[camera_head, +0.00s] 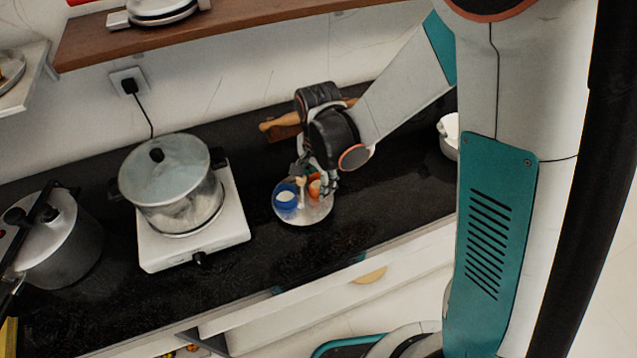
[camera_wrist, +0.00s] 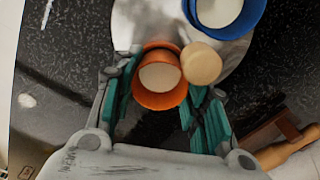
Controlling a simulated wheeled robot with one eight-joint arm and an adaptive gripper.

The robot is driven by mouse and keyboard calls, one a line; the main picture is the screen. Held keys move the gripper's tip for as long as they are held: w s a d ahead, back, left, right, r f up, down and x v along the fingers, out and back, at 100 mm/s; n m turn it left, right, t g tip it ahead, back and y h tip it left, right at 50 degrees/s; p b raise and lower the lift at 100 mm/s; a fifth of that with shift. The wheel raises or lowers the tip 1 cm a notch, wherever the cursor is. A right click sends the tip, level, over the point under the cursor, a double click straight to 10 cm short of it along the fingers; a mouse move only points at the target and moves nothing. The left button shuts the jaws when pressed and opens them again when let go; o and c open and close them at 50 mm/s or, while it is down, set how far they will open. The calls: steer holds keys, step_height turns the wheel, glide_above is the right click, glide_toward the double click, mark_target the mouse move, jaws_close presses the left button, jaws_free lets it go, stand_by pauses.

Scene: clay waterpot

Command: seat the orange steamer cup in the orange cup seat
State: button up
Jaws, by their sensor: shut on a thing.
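The orange steamer cup (camera_wrist: 159,100), with white filling, stands between the two green-padded fingers of my gripper (camera_wrist: 163,80). My gripper is shut on it. In the head view, my gripper (camera_head: 324,183) is at the right part of the round metal plate (camera_head: 305,219), and the orange cup (camera_head: 315,188) shows beside its fingers. A second orange rim shows behind the cup in the wrist view; it may be the orange cup seat, but the cup hides most of it. I cannot tell whether the cup rests in it.
A blue cup (camera_head: 285,205) with white filling sits on the plate's left. A pale wooden knob (camera_wrist: 201,64) stands close beside the orange cup. A pot (camera_head: 170,190) on a white hob is to the left. Wooden items (camera_head: 280,124) lie behind my gripper. The front counter is clear.

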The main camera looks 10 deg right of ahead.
steer(key=shift+s+f+b, duration=0.2)
steer(key=shift+f+b, duration=0.25)
steer(key=shift+b, duration=0.15)
steer(key=shift+c, duration=0.3)
steer(key=o, duration=0.9)
steer(key=shift+o, duration=0.2)
steer(key=shift+w+f, duration=0.15)
steer(key=shift+r, duration=0.25)
step_height(320, 180, up, 13)
steer(key=p, duration=0.5)
steer(key=shift+f, duration=0.1)
